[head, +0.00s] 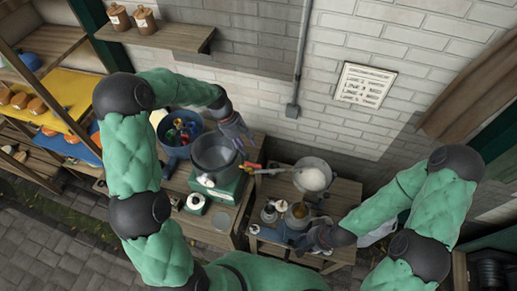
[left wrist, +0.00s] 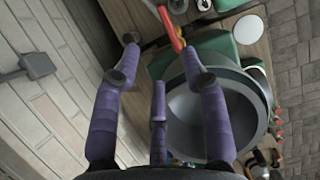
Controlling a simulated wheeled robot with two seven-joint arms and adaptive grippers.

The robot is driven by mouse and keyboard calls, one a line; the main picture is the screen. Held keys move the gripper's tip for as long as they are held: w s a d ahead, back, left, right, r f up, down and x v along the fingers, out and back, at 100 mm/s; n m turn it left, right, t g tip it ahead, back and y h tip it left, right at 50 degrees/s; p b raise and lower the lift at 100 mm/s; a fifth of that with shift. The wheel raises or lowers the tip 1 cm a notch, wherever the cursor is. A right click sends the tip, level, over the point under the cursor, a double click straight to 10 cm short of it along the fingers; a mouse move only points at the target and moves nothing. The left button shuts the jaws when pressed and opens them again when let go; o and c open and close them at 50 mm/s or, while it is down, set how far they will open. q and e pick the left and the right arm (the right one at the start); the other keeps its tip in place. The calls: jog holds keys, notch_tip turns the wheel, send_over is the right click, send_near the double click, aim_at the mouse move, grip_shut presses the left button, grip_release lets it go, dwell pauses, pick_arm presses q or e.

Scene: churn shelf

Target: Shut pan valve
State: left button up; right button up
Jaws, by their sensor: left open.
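A grey round pan (head: 215,153) stands on a green base (head: 217,189) on the wooden bench; it also shows in the left wrist view (left wrist: 185,130). A red lever, likely the pan valve's handle, shows at the pan's side (head: 250,166) and in the left wrist view (left wrist: 171,28). My left gripper (head: 240,143) is open above the pan's right rim. In the left wrist view, its purple fingers (left wrist: 167,65) are spread and empty, with the red lever just beyond the fingertips. My right gripper (head: 297,243) is low over the right bench; its fingers are too small to read.
A blue tub (head: 180,132) of colourful pieces stands left of the pan. A pot with pale contents (head: 312,176) and an amber vessel (head: 299,211) stand on the right bench. Shelves (head: 62,90) stand at left.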

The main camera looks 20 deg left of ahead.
aim_at(256, 164)
pick_arm(q)
jog(key=shift+s+d+f+p, duration=0.3)
jog(key=shift+s+d+f, duration=0.3)
jog(key=shift+f, duration=0.25)
jog(key=x, duration=0.3)
jog(key=p+x, duration=0.1)
jog(key=x, duration=0.2)
jog(key=shift+w+f, duration=0.2)
jog(key=shift+f, duration=0.25)
jog(key=shift+d+f, duration=0.2)
jog(key=shift+f, duration=0.15)
jog(key=shift+d+f+p, duration=0.15)
jog(key=shift+f+p, duration=0.15)
jog(key=shift+f, duration=0.1)
pick_arm(e)
jog(key=shift+s+r, duration=0.2)
jog(key=shift+r, duration=0.4)
jog(key=shift+s+r, duration=0.15)
jog(key=shift+r, duration=0.4)
pick_arm(q)
grip_shut()
